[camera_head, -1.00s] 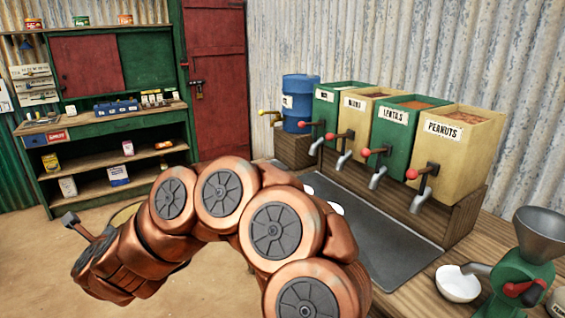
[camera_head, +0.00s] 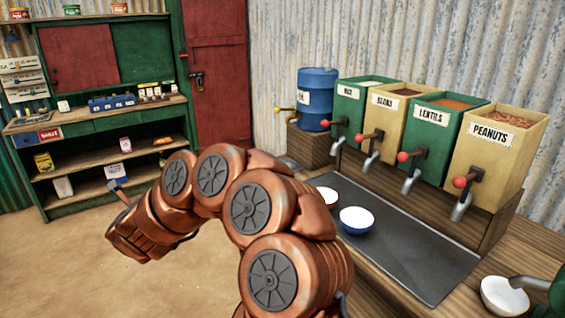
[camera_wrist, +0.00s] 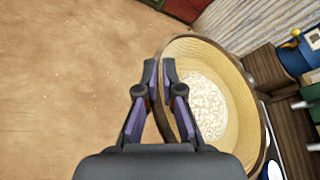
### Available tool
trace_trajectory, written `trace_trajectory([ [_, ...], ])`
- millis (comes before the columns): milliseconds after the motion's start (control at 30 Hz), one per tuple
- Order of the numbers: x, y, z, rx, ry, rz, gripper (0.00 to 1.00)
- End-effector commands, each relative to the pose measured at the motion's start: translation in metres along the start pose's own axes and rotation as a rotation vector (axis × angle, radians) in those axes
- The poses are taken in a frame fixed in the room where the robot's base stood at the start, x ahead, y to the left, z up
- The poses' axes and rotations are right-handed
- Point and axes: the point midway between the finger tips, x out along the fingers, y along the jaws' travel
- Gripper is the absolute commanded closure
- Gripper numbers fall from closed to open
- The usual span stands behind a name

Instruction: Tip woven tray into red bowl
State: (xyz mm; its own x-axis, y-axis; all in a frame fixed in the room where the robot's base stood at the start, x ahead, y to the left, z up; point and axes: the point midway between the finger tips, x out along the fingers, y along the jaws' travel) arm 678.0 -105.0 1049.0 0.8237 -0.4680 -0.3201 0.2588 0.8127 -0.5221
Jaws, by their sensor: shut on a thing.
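The woven tray (camera_wrist: 205,50) is a round, pale straw-coloured tray in the wrist view, with a heap of white grains (camera_wrist: 207,105) in it. My gripper (camera_wrist: 158,72) is shut on its near-left rim. In the head view my own arm hides the tray, and only a small part of my gripper shows at left. The red bowl (camera_head: 330,195) stands on the dark counter mat in the head view, with a white inside and its left part hidden behind my arm.
A blue bowl (camera_head: 356,221) stands beside the red one on the dark mat (camera_head: 420,262). Dispensers with taps, among them the peanuts bin (camera_head: 495,150), line the counter's back. A white bowl (camera_head: 504,296) stands by the green mill at right. Open floor (camera_head: 90,265) lies left.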

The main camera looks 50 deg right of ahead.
Motion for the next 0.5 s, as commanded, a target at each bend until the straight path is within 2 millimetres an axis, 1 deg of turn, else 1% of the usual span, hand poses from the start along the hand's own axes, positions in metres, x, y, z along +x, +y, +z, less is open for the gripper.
trace_trajectory([
  [33,0.017,-0.020,-0.004,0.013,0.025,-0.041,1.00],
  [67,0.026,-0.030,-0.008,0.021,0.040,-0.062,1.00],
  [200,0.065,-0.079,-0.024,0.059,0.104,-0.160,1.00],
  [267,0.081,-0.102,-0.032,0.079,0.132,-0.204,1.00],
  [300,0.091,-0.117,-0.038,0.090,0.150,-0.233,1.00],
  [367,0.104,-0.138,-0.046,0.104,0.177,-0.272,1.00],
  [400,0.113,-0.154,-0.051,0.116,0.191,-0.300,1.00],
  [467,0.125,-0.173,-0.061,0.129,0.218,-0.332,1.00],
  [500,0.133,-0.186,-0.065,0.139,0.231,-0.354,1.00],
])
